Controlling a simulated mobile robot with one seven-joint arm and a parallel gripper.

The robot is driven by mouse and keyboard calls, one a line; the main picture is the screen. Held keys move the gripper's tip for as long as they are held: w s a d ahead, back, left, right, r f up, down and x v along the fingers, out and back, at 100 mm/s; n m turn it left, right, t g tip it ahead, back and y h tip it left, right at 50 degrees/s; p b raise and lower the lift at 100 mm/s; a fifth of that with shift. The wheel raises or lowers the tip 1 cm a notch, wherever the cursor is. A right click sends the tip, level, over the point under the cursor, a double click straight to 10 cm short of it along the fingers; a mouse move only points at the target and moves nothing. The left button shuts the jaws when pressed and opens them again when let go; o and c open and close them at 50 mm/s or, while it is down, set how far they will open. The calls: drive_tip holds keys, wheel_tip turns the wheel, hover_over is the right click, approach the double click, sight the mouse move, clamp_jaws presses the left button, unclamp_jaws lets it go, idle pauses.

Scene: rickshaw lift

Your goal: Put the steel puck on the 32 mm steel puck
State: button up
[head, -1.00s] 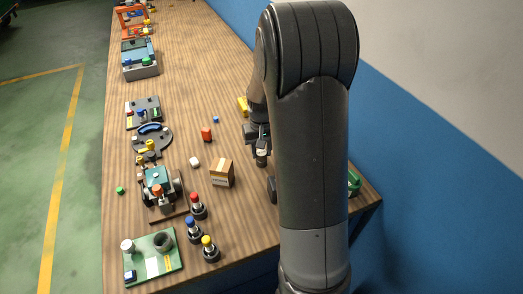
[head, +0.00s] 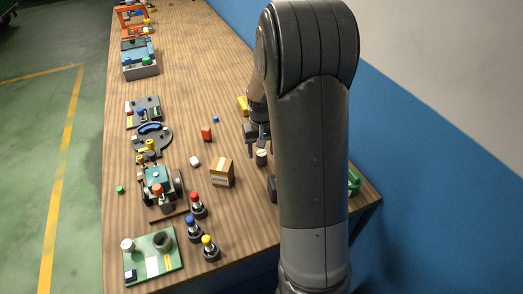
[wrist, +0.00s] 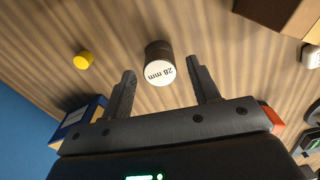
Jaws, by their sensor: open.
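No "32 mm" label is readable. My gripper (wrist: 161,67) is open, its two fingers on either side of the cylinder in the picture, with visible gaps. In the head view my gripper (head: 258,150) is just above and behind it, partly hidden by my arm.
A tan box (head: 221,173), a white cylinder (head: 195,161), a red block (head: 206,134) and a blue cube (head: 215,119) lie left of my gripper. A yellow cylinder (wrist: 84,60) is near in the wrist view. Several fixtures line the table's left edge. A blue wall is at right.

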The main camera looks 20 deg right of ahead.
sight(262, 153)
wheel_tip(262, 153, up, 11)
drive_tip(key=s+a+r+t, duration=0.3)
drive_tip(key=s+a+r, duration=0.3)
drive_tip(key=s+r, duration=0.4)
drive_tip(key=s+a+n+t, duration=0.1)
drive_tip(key=s+a, duration=0.1)
drive_tip(key=s, duration=0.5)
drive_tip(key=s+a+t, duration=0.1)
drive_tip(key=s+a, duration=0.1)
drive_tip(key=s, duration=0.5)
drive_tip(key=shift+a+n+t, duration=0.3)
drive_tip(key=shift+a+n, duration=0.05)
drive_tip(key=shift+n, duration=0.05)
drive_tip(key=shift+o, duration=0.4)
drive_tip(key=shift+r, duration=0.1)
